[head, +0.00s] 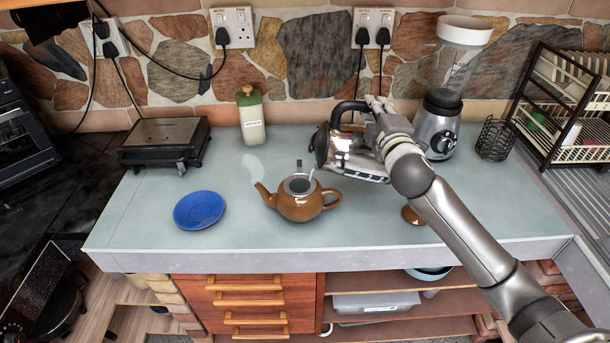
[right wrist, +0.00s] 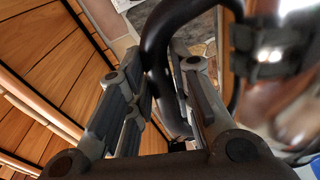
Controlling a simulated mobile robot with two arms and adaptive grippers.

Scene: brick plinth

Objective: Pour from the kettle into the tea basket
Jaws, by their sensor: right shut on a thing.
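The shiny metal kettle (head: 345,158) with a black handle is above and right of the brown teapot (head: 298,207) in the head view. My right gripper (head: 376,108) is shut on its black handle, which also shows between the fingers in the right wrist view (right wrist: 155,50). The kettle looks tilted to the left, its spout side near the teapot. A thin pale streak, seemingly water, shows between kettle and teapot. The tea basket (head: 299,185) sits in the teapot's open top; its contents are too small to tell. My left gripper is not in view.
A blue saucer (head: 199,210) lies left of the teapot. A brown lid (head: 411,215) lies partly behind my right arm. The counter's front left is clear.

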